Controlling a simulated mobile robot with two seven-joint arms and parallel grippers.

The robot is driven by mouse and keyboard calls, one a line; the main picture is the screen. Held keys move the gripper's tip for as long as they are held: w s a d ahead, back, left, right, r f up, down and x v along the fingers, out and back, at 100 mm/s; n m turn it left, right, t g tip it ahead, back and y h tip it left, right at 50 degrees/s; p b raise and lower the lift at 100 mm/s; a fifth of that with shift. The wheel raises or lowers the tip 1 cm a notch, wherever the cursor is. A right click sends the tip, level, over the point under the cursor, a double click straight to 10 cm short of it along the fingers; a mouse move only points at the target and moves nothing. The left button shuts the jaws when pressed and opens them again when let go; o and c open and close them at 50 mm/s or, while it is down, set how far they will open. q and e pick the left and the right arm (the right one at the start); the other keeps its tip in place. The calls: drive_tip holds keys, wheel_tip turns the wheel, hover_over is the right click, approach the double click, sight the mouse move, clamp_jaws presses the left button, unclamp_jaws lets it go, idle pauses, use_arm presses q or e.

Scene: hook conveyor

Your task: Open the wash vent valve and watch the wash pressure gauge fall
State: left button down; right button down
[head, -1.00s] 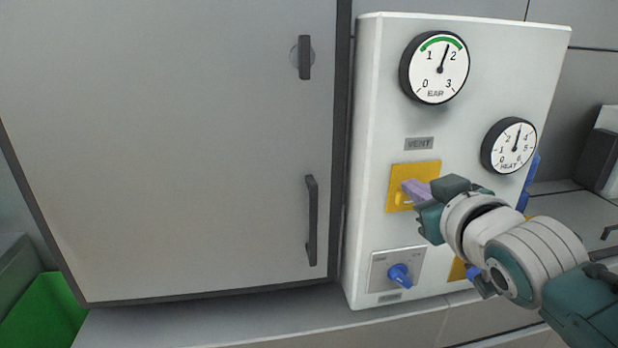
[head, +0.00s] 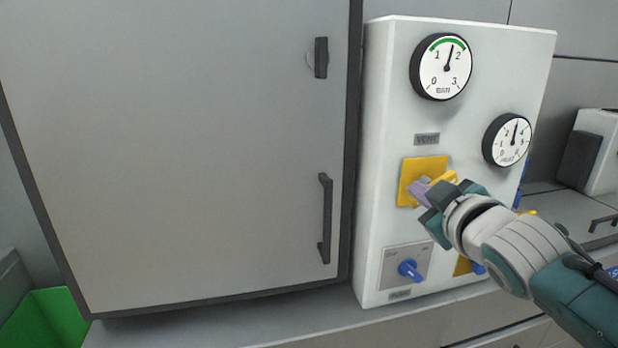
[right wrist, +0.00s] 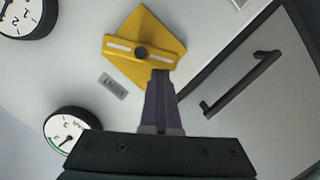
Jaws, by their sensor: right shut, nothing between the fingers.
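The vent valve is a yellow handle (head: 442,178) on a square yellow plate (head: 411,170) under a label reading VENT (head: 427,139). In the right wrist view the handle (right wrist: 120,44) is a bar across a dark hub; it sits closer to level than upright, its right end raised in the head view. My right gripper (head: 424,192) is shut and empty. Its purple fingers (right wrist: 160,100) reach one end of the bar; I cannot tell whether they touch. The upper gauge (head: 446,66) has its needle between 1 and 2, under the green arc. My left gripper is out of view.
A second gauge (head: 508,139) is on the right of the white panel (head: 385,120). A blue knob (head: 409,270) on a grey plate is below the valve. A large grey door (head: 190,150) with a handle (head: 325,220) stands left. My right arm partly covers another yellow plate.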

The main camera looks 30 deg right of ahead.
sight(419, 206)
wheel_tip(419, 206, down, 2)
drive_tip(key=n+b, duration=0.2)
drive_tip(key=n+h+b, duration=0.1)
drive_tip(key=n+b, duration=0.1)
drive_tip(key=b, duration=0.1)
drive_tip(key=shift+f+n, duration=0.2)
drive_tip(key=shift+n, duration=0.1)
drive_tip(key=shift+d+f+n+t+h+b, duration=0.1)
drive_tip(key=shift+f+n+t+h+b, duration=0.15)
drive_tip(key=shift+n+b, duration=0.45)
drive_tip(key=shift+d+f+n+t+h+b, duration=0.15)
drive_tip(key=shift+n+t+b, duration=0.1)
drive_tip(key=shift+n+b, duration=0.4)
drive_tip(key=shift+s+f+n+h+b, duration=0.1)
drive_tip(key=shift+n+h+b, duration=0.2)
drive_tip(key=shift+n+b, duration=0.4)
drive_tip(key=shift+d+f+n+b, duration=0.1)
drive_tip(key=shift+d+n+b, duration=0.1)
drive_tip(key=shift+n+b, duration=0.3)
